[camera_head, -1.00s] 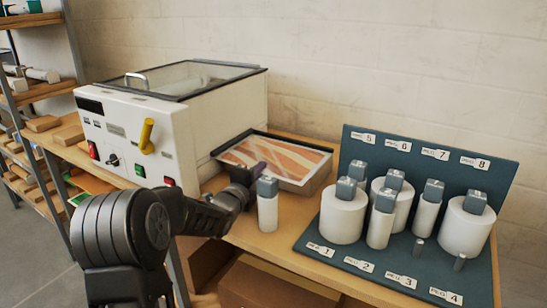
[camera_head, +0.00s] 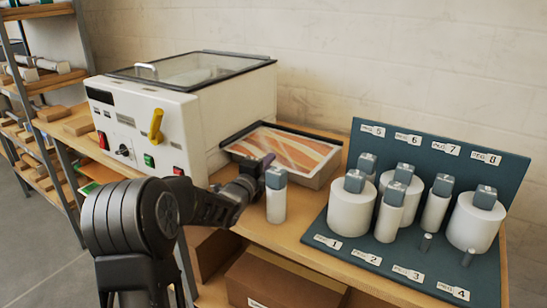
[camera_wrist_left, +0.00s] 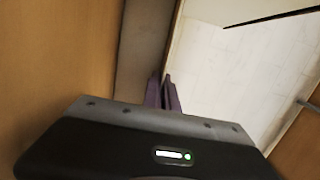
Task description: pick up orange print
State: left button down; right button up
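The orange print (camera_head: 290,146), with pale wavy bands and a glossy look, lies in the dark-rimmed tray (camera_head: 318,180) at the right side of the white laminator (camera_head: 150,115). My left gripper (camera_head: 266,161) is at the tray's front-left edge, beside the print; its fingertips are partly hidden behind a grey-topped white peg (camera_head: 276,198). In the left wrist view its two purple fingers (camera_wrist_left: 163,92) are close together with nothing visible between them. The print cannot be made out in that view. My right gripper is not in view.
A blue-green peg board (camera_head: 455,155) with several grey-topped white pegs and numbered labels stands at the right of the wooden table. Shelves (camera_head: 45,85) are at the left. A cardboard box (camera_head: 285,280) sits below the table. A pale wall stands behind.

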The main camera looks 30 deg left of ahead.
pick_arm(q)
notch_tip(320, 180, up, 28)
jog(key=p, duration=0.6)
dwell(0.6)
